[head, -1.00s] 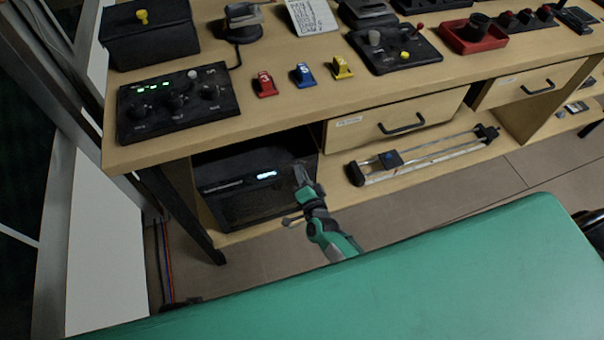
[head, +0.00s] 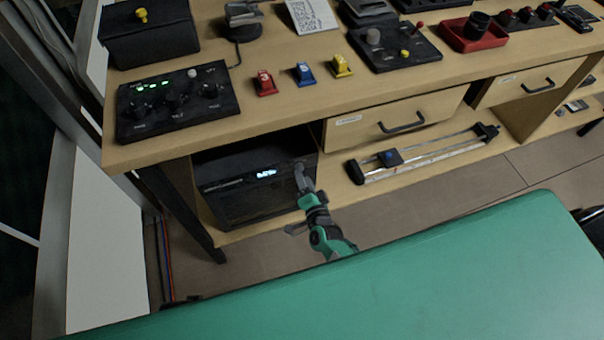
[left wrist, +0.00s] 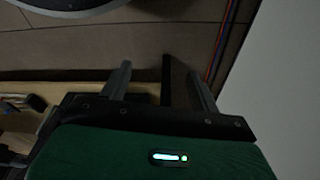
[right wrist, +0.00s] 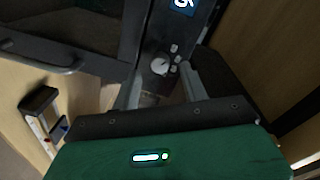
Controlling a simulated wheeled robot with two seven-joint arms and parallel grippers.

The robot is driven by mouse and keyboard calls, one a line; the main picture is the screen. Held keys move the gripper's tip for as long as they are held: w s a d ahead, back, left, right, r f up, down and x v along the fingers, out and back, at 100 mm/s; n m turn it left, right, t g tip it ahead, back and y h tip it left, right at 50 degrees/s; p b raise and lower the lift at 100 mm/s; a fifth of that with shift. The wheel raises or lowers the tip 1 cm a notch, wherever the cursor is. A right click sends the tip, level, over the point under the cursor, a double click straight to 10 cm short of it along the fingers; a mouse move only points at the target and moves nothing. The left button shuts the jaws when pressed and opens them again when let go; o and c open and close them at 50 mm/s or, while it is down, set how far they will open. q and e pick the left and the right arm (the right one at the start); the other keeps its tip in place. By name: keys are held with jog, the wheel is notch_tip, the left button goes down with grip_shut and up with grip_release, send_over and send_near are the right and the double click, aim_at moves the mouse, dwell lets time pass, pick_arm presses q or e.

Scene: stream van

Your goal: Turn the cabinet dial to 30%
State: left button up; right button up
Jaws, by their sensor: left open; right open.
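The black cabinet (head: 255,200) stands on the lower shelf under the desk. Its lit display (head: 266,173) is too small to read; in the right wrist view part of a digit shows on the blue display (right wrist: 183,5). The pale round dial (right wrist: 160,65) is on the cabinet's dark control panel, beside small light buttons (right wrist: 174,48). My right gripper (head: 302,172) is at the cabinet's right front. In the right wrist view its open fingers stand either side of the dial; I cannot tell if they touch it. My left gripper (left wrist: 162,82) is open and empty, over the floor.
The wooden desk (head: 290,105) overhangs the cabinet. A drawer (head: 370,130) and a rail slider (head: 420,155) lie to the right. A control box (head: 175,105) and several coloured switches stand on top.

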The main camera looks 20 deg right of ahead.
pick_arm(q)
jog(key=shift+f, duration=0.45)
pick_arm(e)
jog(key=s, duration=1.1)
jog(key=shift+r, duration=0.3)
pick_arm(q)
jog(key=shift+s, duration=0.2)
